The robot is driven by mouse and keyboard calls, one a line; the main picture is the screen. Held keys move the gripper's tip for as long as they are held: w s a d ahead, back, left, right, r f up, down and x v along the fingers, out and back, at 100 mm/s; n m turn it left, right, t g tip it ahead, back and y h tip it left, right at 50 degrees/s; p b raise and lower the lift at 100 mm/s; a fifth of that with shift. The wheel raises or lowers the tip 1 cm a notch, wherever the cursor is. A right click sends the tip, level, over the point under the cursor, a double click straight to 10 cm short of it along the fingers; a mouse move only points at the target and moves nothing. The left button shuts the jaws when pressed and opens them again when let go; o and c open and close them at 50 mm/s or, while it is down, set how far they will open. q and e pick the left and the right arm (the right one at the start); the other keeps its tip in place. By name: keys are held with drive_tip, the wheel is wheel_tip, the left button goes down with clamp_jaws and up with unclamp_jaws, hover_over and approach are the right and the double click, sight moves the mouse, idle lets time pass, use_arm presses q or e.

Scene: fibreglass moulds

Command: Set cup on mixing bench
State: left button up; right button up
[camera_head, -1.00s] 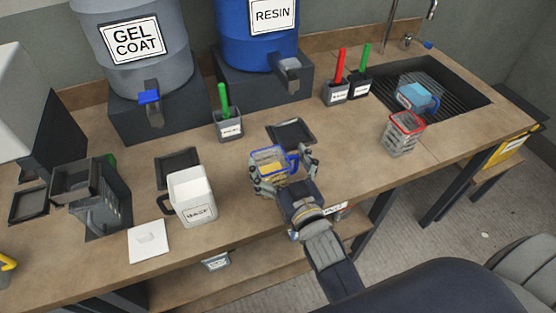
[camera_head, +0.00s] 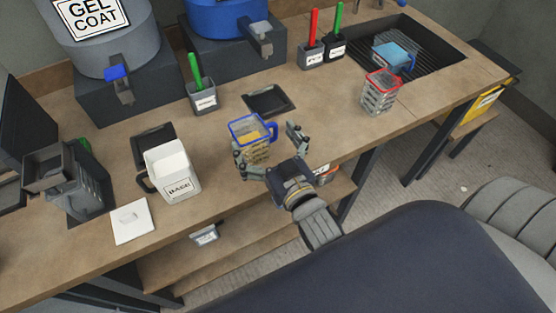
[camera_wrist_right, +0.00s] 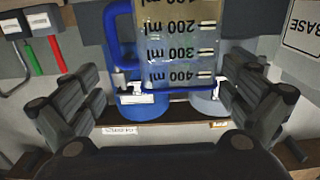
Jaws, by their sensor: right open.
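A clear measuring cup with a blue rim, blue handle and yellowish contents (camera_head: 251,138) stands upright on the wooden mixing bench (camera_head: 330,125), between the white base jug and the front right of a dark square tray. My right gripper (camera_head: 271,152) is open at the cup's near side, its fingers apart. In the right wrist view the cup (camera_wrist_right: 180,45) appears upside down between the open fingers, with volume marks and blue handle showing; no finger visibly presses on it. My left gripper is not in view.
The white jug labelled BASE (camera_head: 172,170) stands left of the cup. A dark square tray (camera_head: 268,100) lies behind it. A red-rimmed cup (camera_head: 380,92) stands right, by a sink (camera_head: 440,52) holding a blue cup (camera_head: 391,55). Bench space between the two cups is clear.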

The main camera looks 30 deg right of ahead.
drive_tip(key=s+b, duration=0.1)
drive_tip(key=s, duration=0.5)
drive_tip(key=shift+s+d+f, duration=0.1)
drive_tip(key=shift+s+f, duration=0.05)
drive_tip(key=shift+s, duration=1)
